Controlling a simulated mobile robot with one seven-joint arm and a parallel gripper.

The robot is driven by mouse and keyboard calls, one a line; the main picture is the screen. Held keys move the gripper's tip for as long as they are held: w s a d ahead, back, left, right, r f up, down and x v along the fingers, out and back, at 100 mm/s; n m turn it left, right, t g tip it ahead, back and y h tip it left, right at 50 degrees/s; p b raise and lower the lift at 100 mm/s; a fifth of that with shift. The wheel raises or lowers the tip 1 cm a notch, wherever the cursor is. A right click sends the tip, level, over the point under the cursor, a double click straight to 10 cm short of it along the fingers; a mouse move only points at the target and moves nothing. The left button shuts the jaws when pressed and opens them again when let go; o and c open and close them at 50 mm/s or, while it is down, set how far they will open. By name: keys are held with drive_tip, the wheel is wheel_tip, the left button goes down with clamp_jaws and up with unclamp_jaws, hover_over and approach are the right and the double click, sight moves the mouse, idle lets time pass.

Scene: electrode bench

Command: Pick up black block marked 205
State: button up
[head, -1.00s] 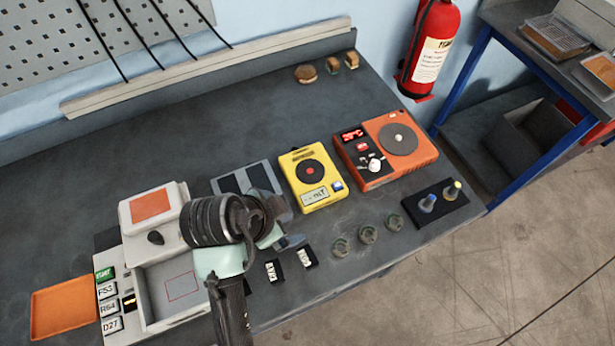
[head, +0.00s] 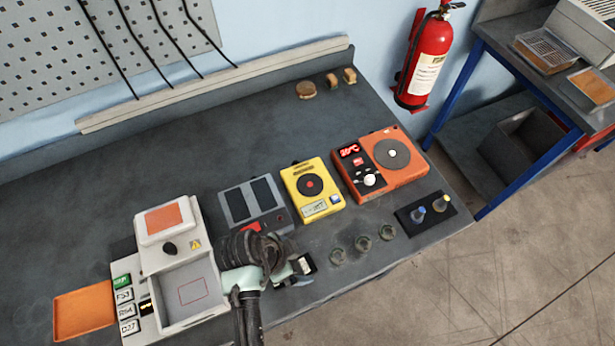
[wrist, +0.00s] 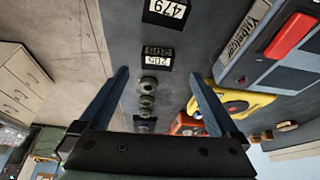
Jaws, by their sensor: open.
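The black block marked 205 (wrist: 158,50) stands on the bench in the wrist view, between and just beyond my fingertips. In the head view a dark block (head: 307,264), likely the same one, shows partly beside my gripper; its label cannot be read there. A second black block marked 479 (wrist: 167,10) is at the top edge of the wrist view and is hidden behind my arm in the head view. My gripper (wrist: 158,76) is open, with nothing between its fingers. In the head view my gripper (head: 291,272) is low over the bench's front edge, left of the dark block.
Behind are a grey device (head: 280,219), a yellow device (head: 332,209) and an orange hotplate (head: 409,175). A white machine with an open tray (head: 175,270) is left. The bench's back is mostly clear.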

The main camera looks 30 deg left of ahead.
sight(307, 264)
drive_tip(key=shift+p+x, duration=0.6)
drive_tip(key=shift+x, duration=1.9)
drive_tip(key=shift+s+d, duration=0.1)
drive_tip(key=shift+d, duration=0.1)
clamp_jaws()
